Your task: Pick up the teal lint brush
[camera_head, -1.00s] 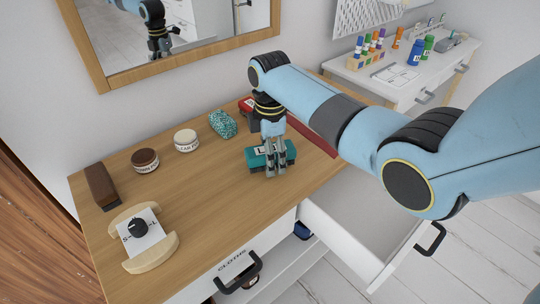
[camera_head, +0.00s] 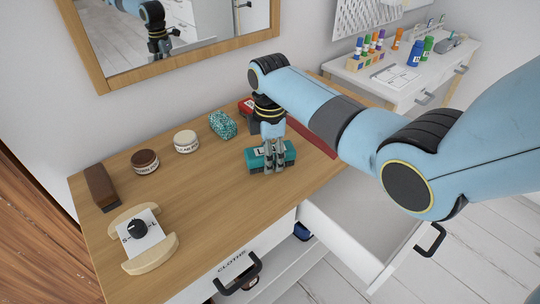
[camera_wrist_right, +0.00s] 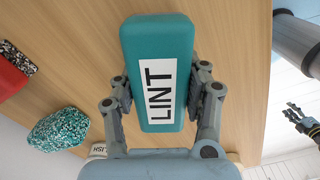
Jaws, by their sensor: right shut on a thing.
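The teal lint brush (camera_head: 286,153) lies on the wooden dresser top, near its front right edge. In the right wrist view the brush (camera_wrist_right: 158,50) fills the middle, its white LINT label facing up. My right gripper (camera_head: 270,170) is over the brush from above. In the right wrist view its fingers (camera_wrist_right: 160,92) are closed in on both long sides of the brush and hold it. I cannot tell any gap between the brush and the dresser top. My left gripper does not show in the head view, except that an arm is reflected in the mirror.
A teal speckled sponge-like block (camera_head: 223,125), a white-lidded tin (camera_head: 186,141), a brown-lidded tin (camera_head: 145,161) and a brown brush (camera_head: 101,186) stand to the left on the dresser (camera_head: 210,200). A red item (camera_head: 246,106) lies behind my gripper. An open drawer (camera_head: 350,235) sticks out at front right.

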